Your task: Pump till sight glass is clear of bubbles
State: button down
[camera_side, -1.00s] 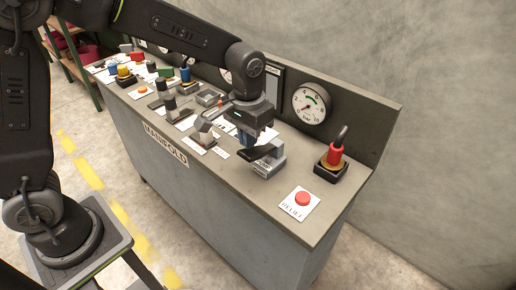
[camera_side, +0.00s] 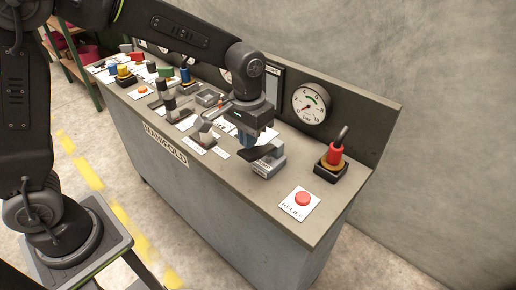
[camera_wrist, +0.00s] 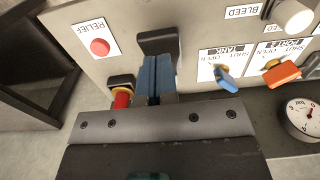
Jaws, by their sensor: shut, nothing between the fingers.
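A grey block with a black paddle-like lever (camera_side: 261,153), which looks like the pump, stands on the manifold bench. The lever's black end (camera_wrist: 158,41) shows just beyond the fingers in the wrist view. My gripper (camera_side: 264,138) points down over the block, right at the lever. In the wrist view the blue fingers of my gripper (camera_wrist: 153,72) are together with nothing between them. Whether they touch the lever I cannot tell. A dial gauge (camera_side: 310,104) on the back panel has its needle near the low end. I cannot make out the sight glass or any bubbles.
A red RELIEF button (camera_side: 302,198) sits at the bench's near right. In the wrist view, a blue tank valve (camera_wrist: 226,75) and an orange port valve (camera_wrist: 281,71) lie to the right. More valves crowd the bench's far left.

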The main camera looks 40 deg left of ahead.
aim_at(249, 153)
jog(key=shift+f, duration=3.55)
jog(key=shift+r, duration=4.05)
jog(key=s+a+r+t, duration=0.2)
jog(key=s+a+r, duration=0.2)
jog(key=s, duration=0.5)
jog(key=s+a+r+t, duration=0.3)
jog(key=s+a+r, duration=0.2)
jog(key=s, duration=0.4)
jog(key=shift+s+r+t, duration=0.25)
jog(key=shift+t, duration=0.05)
